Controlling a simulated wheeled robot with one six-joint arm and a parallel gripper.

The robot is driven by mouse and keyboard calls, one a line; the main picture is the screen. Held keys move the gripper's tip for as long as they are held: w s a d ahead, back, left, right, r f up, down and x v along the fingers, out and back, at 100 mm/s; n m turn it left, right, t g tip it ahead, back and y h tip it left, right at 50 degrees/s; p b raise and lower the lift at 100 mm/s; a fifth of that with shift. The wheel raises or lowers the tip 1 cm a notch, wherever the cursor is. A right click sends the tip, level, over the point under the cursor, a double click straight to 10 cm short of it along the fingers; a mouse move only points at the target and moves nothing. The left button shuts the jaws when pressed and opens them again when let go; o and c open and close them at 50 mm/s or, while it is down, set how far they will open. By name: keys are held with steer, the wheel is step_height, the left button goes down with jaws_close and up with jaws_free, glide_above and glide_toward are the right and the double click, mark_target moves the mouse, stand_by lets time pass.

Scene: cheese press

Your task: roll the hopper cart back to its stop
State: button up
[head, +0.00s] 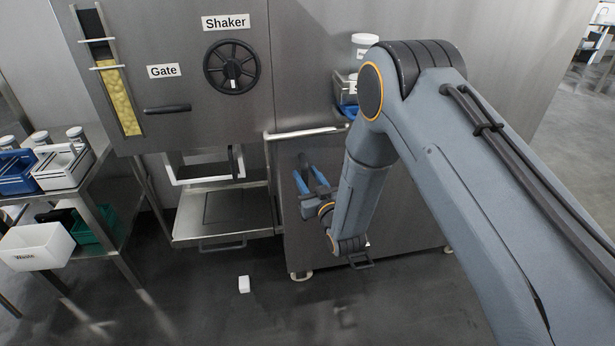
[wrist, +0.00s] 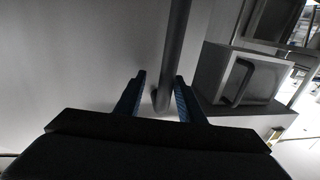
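A large steel housing (head: 195,40) with Gate and Shaker labels fills the upper left of the head view; it looks like the hopper, but its wheels or rails do not show. A pale horizontal bar (head: 300,133) is at its lower right, in front of a steel cabinet. My gripper (head: 301,170) is below this bar, its blue fingers apart. In the wrist view a grey bar (wrist: 174,45) runs down into the gap between the open fingers (wrist: 160,85). I cannot tell whether they touch it. The cart's stop is not identifiable.
A steel shelf (head: 108,190) with bins stands at left. A flat steel tray (head: 190,218) sits low under the housing. Front floor is mostly clear.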

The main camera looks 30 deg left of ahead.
steer(key=shift+s, duration=0.2)
steer(key=v, duration=0.7)
steer(key=shift+s+d+b, duration=0.15)
steer(key=shift+d+b, duration=0.1)
steer(key=shift+b, duration=0.2)
steer(key=w+d+r+m+h, duration=0.25)
steer(key=w+d+h, duration=0.25)
steer(key=w+d, duration=0.3)
steer(key=s+d+r+m+g+h, duration=0.25)
steer(key=d+h, duration=0.25)
steer(key=d, duration=1.2)
steer(key=s+d+r+m+g+h, duration=0.1)
steer(key=s+d+r+g, duration=0.3)
steer(key=s+d, duration=0.6)
steer(key=s+d+r+m+g+h+p, duration=0.1)
steer(key=s+d+r+m+g+h, duration=0.1)
steer(key=s+d, duration=0.9)
steer(key=s+r+m+g, duration=0.1)
steer(key=s+r+g, duration=0.1)
steer(key=s+g, duration=0.1)
steer(key=shift+s+m, duration=0.3)
steer(key=shift+s, duration=0.55)
steer(key=shift+d+r+g, duration=0.1)
steer(key=shift+r+g, duration=0.05)
steer(key=shift+g, duration=0.1)
